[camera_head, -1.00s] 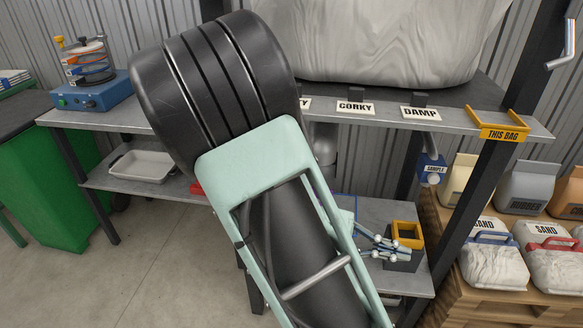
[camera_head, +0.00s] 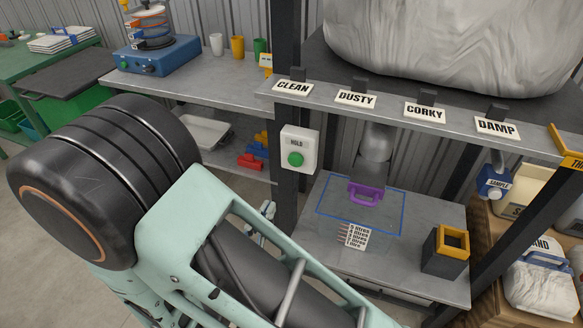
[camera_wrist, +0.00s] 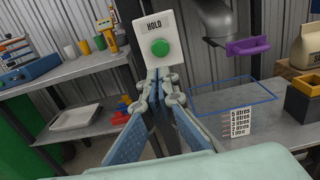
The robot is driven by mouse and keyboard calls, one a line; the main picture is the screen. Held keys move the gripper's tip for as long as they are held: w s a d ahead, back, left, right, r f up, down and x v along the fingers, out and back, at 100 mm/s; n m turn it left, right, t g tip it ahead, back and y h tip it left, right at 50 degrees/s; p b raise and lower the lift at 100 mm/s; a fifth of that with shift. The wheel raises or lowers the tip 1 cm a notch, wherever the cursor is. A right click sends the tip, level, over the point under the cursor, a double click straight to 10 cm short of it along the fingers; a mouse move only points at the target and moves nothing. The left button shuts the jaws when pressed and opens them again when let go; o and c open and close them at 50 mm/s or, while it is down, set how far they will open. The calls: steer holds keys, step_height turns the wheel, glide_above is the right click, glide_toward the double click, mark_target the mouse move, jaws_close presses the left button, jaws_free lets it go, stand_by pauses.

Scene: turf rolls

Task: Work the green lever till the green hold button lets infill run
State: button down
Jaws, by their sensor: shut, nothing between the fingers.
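A white box marked HOLD with a round green button (camera_head: 295,159) is mounted on a dark post; the button also shows in the wrist view (camera_wrist: 161,47). My gripper (camera_wrist: 163,80) is shut and empty, its tips just below the button in the wrist view; I cannot tell whether they touch the box. In the head view only a small part of the gripper shows past my arm. I see no green lever. A purple handle (camera_head: 365,194) sits at the mouth of a grey spout (camera_head: 374,150), right of the box; it also shows in the wrist view (camera_wrist: 247,46).
A blue-outlined area (camera_head: 385,212) and a litre-scale card (camera_head: 354,236) lie under the spout. A dark box with a yellow rim (camera_head: 446,251) stands to the right. The labelled shelf (camera_head: 400,118) carries a large pale bag above. A white tray (camera_head: 204,133) is at left.

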mark_target(295, 162)
steer(key=x, duration=1.4)
